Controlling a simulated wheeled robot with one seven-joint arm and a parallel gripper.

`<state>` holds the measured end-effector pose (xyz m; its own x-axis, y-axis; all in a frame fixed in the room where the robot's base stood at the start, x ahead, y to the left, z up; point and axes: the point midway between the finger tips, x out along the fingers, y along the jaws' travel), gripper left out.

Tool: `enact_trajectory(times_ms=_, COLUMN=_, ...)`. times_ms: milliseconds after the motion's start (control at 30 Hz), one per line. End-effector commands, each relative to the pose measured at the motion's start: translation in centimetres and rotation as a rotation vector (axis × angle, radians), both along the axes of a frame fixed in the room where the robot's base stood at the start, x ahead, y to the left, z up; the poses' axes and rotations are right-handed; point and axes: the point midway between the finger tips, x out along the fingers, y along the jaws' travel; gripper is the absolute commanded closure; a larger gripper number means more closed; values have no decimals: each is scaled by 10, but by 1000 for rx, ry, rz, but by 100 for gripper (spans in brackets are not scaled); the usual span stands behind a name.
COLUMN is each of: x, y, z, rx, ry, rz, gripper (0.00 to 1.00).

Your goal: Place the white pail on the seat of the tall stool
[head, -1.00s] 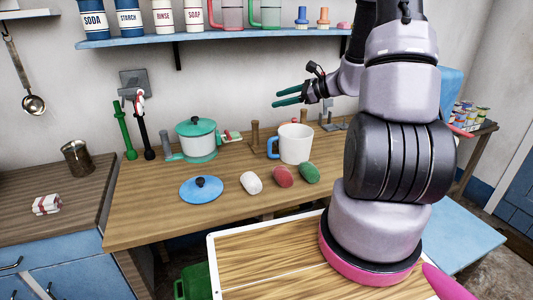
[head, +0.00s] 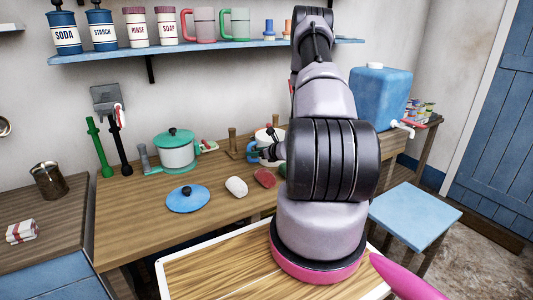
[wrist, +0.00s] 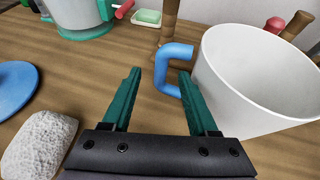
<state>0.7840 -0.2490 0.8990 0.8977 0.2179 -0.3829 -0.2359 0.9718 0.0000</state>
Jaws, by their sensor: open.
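The white pail (head: 263,135) with its blue handle stands upright on the wooden counter, partly hidden by my arm. In the wrist view the pail (wrist: 255,85) fills the right side, its empty inside showing. Its blue handle (wrist: 172,55) sticks out left, just ahead of my open gripper (wrist: 159,75). The right finger overlaps the handle in the picture; I cannot tell whether they touch. Nothing is held. In the head view my gripper (head: 266,153) is small and mostly hidden beside the handle. The tall stool's blue square seat (head: 414,216) is bare at the right.
A white stone (head: 236,187) and a red one (head: 265,178) lie before the pail. A blue lid (head: 188,199) and a lidded pot (head: 176,152) stand left. Wooden pegs (head: 232,142) rise behind. A blue water tank (head: 381,97) stands behind the stool.

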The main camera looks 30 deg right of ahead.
Motion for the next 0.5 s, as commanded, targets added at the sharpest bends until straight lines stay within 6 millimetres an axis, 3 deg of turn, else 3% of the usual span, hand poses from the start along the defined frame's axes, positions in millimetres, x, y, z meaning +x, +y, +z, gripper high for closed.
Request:
enact_trajectory(times_ms=333, x=41, y=9, z=-15, rx=0, ry=-1, rz=3, gripper=40)
enact_trajectory(times_ms=500, x=50, y=11, z=-19, rx=0, ry=0, rz=2, gripper=40)
